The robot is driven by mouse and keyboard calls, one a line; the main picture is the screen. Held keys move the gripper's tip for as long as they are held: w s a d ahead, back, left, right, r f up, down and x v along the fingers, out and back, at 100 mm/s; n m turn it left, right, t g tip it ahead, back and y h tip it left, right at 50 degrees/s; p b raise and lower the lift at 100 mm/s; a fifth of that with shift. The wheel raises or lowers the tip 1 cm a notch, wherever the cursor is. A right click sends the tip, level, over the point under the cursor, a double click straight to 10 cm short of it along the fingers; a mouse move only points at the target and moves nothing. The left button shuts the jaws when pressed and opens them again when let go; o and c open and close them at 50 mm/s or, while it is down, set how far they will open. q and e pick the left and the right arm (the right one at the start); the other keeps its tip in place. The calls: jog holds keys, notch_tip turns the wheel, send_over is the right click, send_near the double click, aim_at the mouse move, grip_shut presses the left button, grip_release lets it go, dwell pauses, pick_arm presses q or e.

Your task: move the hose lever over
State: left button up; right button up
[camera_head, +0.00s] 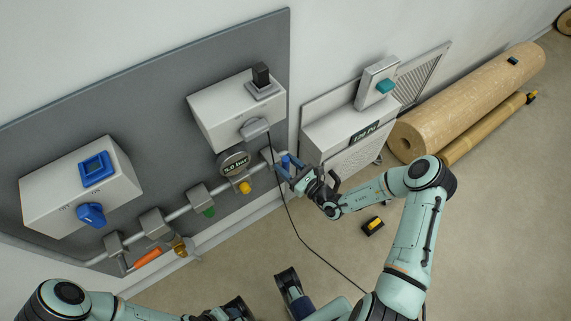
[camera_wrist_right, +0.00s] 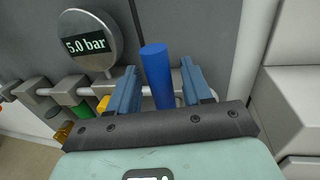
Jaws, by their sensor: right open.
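A blue lever (camera_head: 285,161) stands at the right end of the pipe on the grey wall panel. In the right wrist view it is an upright blue cylinder (camera_wrist_right: 157,75). My right gripper (camera_head: 284,173) is at this lever. Its two blue fingers (camera_wrist_right: 158,92) are open, one on each side of the lever, with a visible gap on both sides. The lever's lower end is partly hidden behind the gripper. My left arm shows at the bottom left; its dark end part (camera_head: 236,309) is cut off by the bottom edge, so its jaws cannot be made out.
The pipe also carries a 5.0 bar gauge (camera_head: 234,164), a yellow knob (camera_head: 244,188), a green knob (camera_head: 209,211) and an orange lever (camera_head: 148,257). A black cable (camera_head: 292,220) hangs left of my right gripper. A white cabinet (camera_head: 340,126) stands close on the right.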

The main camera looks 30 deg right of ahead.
jog(key=shift+w+a, duration=0.1)
jog(key=shift+w, duration=0.2)
grip_shut()
